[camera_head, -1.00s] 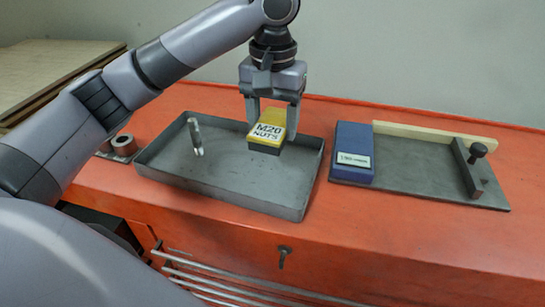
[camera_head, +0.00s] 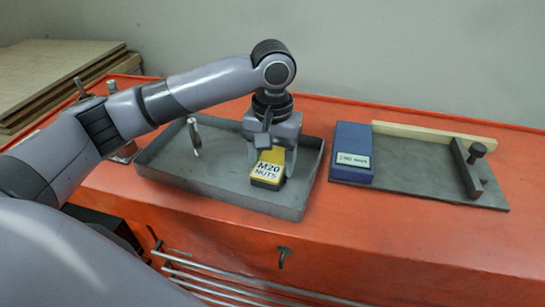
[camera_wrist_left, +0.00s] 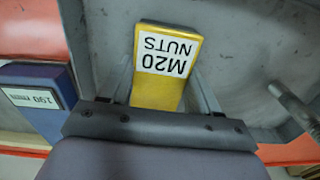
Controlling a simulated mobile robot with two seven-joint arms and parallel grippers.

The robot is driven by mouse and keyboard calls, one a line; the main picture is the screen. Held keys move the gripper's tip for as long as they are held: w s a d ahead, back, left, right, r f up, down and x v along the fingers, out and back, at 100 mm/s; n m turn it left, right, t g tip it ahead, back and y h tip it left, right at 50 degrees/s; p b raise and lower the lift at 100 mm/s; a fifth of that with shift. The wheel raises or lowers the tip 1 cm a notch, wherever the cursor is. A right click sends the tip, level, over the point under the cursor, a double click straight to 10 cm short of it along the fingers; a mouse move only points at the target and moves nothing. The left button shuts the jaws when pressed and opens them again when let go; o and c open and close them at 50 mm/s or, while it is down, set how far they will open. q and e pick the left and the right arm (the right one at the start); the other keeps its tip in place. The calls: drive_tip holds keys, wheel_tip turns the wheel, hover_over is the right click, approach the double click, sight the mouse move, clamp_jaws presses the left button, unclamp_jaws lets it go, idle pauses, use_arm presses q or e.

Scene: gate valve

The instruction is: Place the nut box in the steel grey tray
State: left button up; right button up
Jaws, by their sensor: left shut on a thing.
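The nut box (camera_head: 268,169) is yellow and dark grey with a white M20 NUTS label. It is inside the outline of the steel grey tray (camera_head: 215,195), in the tray's right half; I cannot tell for sure whether it touches the tray floor. My left gripper (camera_head: 272,163) points down from above and is shut on the nut box, one finger on each side. In the left wrist view the box (camera_wrist_left: 165,85) sits between the fingers above the tray floor (camera_wrist_left: 235,50). My right gripper is not in view.
To the right, a blue box (camera_head: 352,152) sits on a dark plate (camera_head: 410,180) with a wooden strip and an upright clamp. The orange bench top (camera_head: 400,225) is clear in front.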

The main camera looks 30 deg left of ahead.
sight(273, 161)
use_arm(q)
drive_tip(key=o, duration=1.4)
drive_tip(key=shift+f, duration=0.1)
drive_tip(key=shift+o, duration=0.2)
wheel_tip(273, 161, up, 12)
